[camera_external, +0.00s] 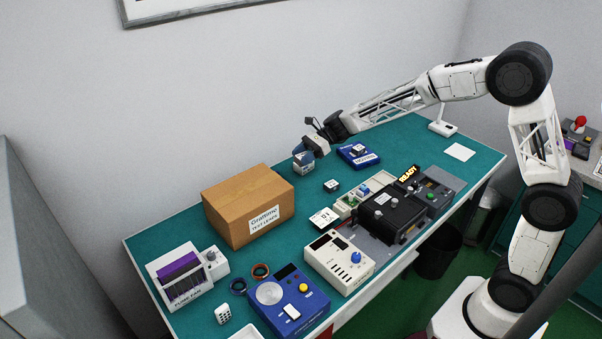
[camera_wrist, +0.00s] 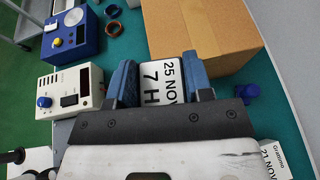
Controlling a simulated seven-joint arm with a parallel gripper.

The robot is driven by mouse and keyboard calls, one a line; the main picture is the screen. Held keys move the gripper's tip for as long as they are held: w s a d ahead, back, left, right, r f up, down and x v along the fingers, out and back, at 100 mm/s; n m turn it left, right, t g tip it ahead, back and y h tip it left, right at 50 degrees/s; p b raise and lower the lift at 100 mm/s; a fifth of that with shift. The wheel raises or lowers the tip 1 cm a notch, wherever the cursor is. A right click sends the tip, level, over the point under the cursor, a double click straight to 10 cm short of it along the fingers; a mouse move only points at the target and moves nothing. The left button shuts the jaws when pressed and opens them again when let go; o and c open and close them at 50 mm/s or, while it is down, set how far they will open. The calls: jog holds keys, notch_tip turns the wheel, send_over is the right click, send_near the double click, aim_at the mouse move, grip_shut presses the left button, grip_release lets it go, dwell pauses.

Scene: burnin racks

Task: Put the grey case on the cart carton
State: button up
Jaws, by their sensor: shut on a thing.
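My gripper (camera_external: 304,156) is shut on the small grey case (camera_external: 303,164), held above the back of the green bench. In the wrist view, the case's white label (camera_wrist: 163,82), reading "25 NOV 7 H", shows between the two blue fingers of my gripper (camera_wrist: 160,82). The rest of the case is mostly hidden there. The brown carton (camera_external: 224,216) stands on the bench to the left of the case, with a white "TEST LEADS" label on its front. In the wrist view the carton (camera_wrist: 200,28) lies just beyond the fingertips. The case appears apart from it.
A black device (camera_external: 390,212), a cream meter (camera_external: 339,262) and a blue tester (camera_external: 288,303) line the front. The carton's top is clear.

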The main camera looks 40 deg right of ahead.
jog(key=r, duration=0.3)
jog(key=shift+s+a+r, duration=0.1)
jog(key=shift+a+r, duration=0.1)
jog(key=shift+a, duration=0.05)
jog(key=s+a+n+g, duration=0.15)
jog(key=s+a, duration=0.45)
jog(key=a, duration=0.6)
notch_tip(320, 180, down, 5)
jog(key=shift+f, duration=0.1)
jog(key=shift+a, duration=0.1)
send_over(246, 190)
jog(key=shift+f, duration=0.75)
jog(key=shift+f, duration=0.15)
jog(key=shift+f, duration=1.6)
